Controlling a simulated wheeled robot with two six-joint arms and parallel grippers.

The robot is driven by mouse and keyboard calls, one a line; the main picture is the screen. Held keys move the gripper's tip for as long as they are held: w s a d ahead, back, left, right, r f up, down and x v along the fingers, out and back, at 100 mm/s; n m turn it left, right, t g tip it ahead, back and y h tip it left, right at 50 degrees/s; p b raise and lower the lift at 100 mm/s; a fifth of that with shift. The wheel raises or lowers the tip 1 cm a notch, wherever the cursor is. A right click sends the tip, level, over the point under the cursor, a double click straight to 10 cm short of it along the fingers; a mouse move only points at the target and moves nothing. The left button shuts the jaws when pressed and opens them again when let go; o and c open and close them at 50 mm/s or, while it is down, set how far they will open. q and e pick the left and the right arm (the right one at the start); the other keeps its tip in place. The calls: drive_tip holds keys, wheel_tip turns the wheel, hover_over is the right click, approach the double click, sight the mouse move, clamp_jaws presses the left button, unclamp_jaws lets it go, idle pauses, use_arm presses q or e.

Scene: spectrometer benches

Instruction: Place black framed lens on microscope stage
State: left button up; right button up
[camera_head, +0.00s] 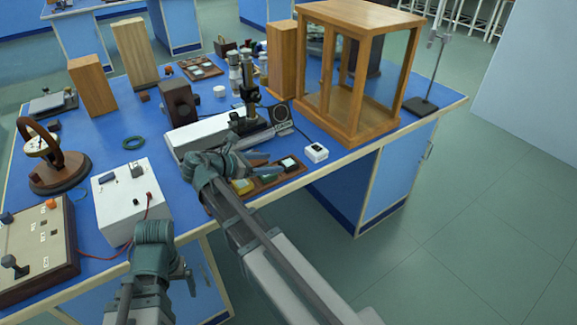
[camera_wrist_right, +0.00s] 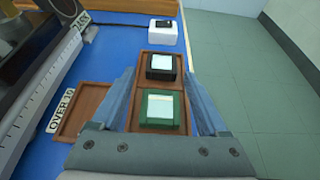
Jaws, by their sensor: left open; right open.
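The black framed lens (camera_head: 289,163) lies in the far compartment of a small brown wooden tray (camera_head: 297,177) near the bench's front edge. In the right wrist view the black framed lens (camera_wrist_right: 160,67) has a pale square centre, and a green framed lens (camera_wrist_right: 160,110) lies nearer. My right gripper (camera_head: 268,166) is open above the tray, its fingers on either side of the green framed lens, short of the black one. A dark microscope (camera_head: 250,95) stands behind the tray; its stage is hard to make out. My left gripper (camera_head: 180,268) is open and empty before the bench.
A yellow framed piece (camera_head: 242,186) lies in the tray's left part. A small white box (camera_head: 316,152) stands right of the tray. A long white instrument (camera_head: 205,135) lies behind my right gripper. A wooden frame case (camera_head: 350,115) stands at the right; a white box (camera_head: 130,200) at the left.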

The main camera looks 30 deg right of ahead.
sight(286, 163)
drive_tip(key=b+x, duration=0.1)
drive_tip(key=x, duration=0.1)
drive_tip(key=b+x, duration=0.1)
drive_tip(key=x, duration=0.1)
drive_tip(key=shift+s+d+f, duration=0.15)
drive_tip(key=shift+d+f, duration=0.05)
drive_tip(key=shift+f, duration=0.25)
drive_tip(key=shift+d, duration=0.3)
drive_tip(key=c, duration=1.1)
